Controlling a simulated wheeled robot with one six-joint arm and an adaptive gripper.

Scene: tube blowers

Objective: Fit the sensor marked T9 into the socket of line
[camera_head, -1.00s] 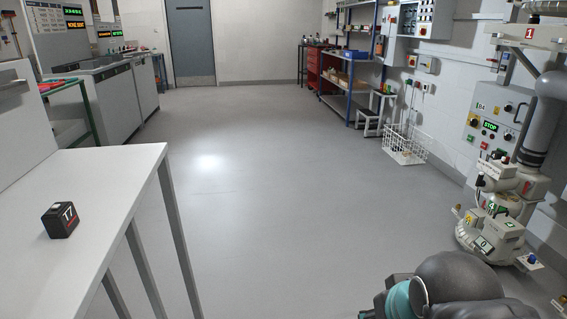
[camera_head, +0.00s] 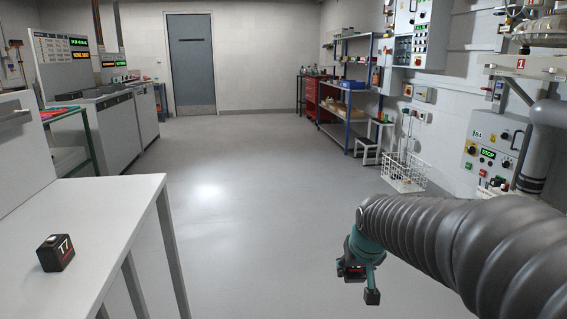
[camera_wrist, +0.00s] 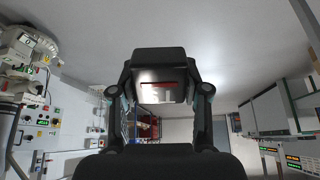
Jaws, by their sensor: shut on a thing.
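My gripper (camera_head: 362,272) hangs at the end of my dark ribbed arm, over the floor right of centre in the head view. In the wrist view my gripper (camera_wrist: 159,80) is shut on a black block-shaped sensor (camera_wrist: 160,62) with a pale, shiny face and a red stripe. No mark can be read on the held sensor. Another black sensor, marked T7 (camera_head: 57,253), sits on the white table (camera_head: 105,205) at the left. No socket can be made out; my arm covers the lower right of the head view.
A grey machine with a red 1 sign (camera_head: 520,64) and a control box reading STOP (camera_head: 488,154) stand at the right wall. A white wire basket (camera_head: 404,172) stands on the floor further back. The middle floor (camera_head: 240,190) is clear.

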